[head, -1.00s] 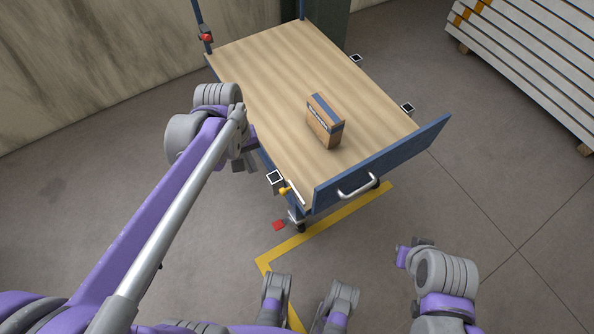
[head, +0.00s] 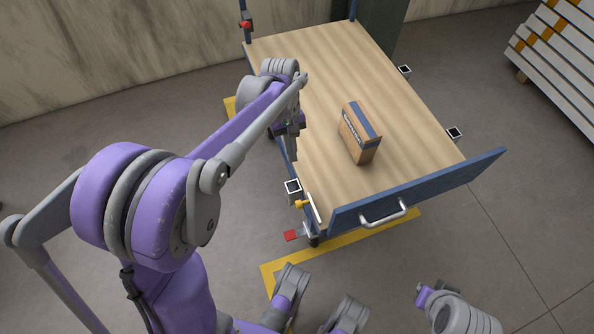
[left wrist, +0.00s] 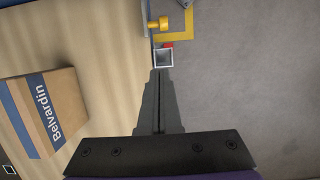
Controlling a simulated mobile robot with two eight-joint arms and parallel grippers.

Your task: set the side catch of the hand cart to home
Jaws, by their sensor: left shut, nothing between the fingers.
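The hand cart (head: 400,110) has a wooden deck and a blue end board with a silver handle. What looks like the side catch is a yellow knob (head: 299,204) with a pale bar, at the cart's near left corner. The yellow knob also shows at the top of the left wrist view (left wrist: 158,23). I cannot tell its setting. My left gripper (head: 291,156) is shut and empty beside the cart's left edge, further back than the knob and apart from it. In the left wrist view its fingertips (left wrist: 161,72) point toward a square socket. My right gripper (head: 445,287) shows only partly at lower right.
A cardboard box (head: 357,134) stands on the deck. A square socket (head: 293,187) juts from the left edge between my left gripper and the knob. A red pedal (head: 291,235) is low by the corner. Yellow tape (head: 345,245) marks the floor. Stacked beams (head: 565,60) lie at upper right.

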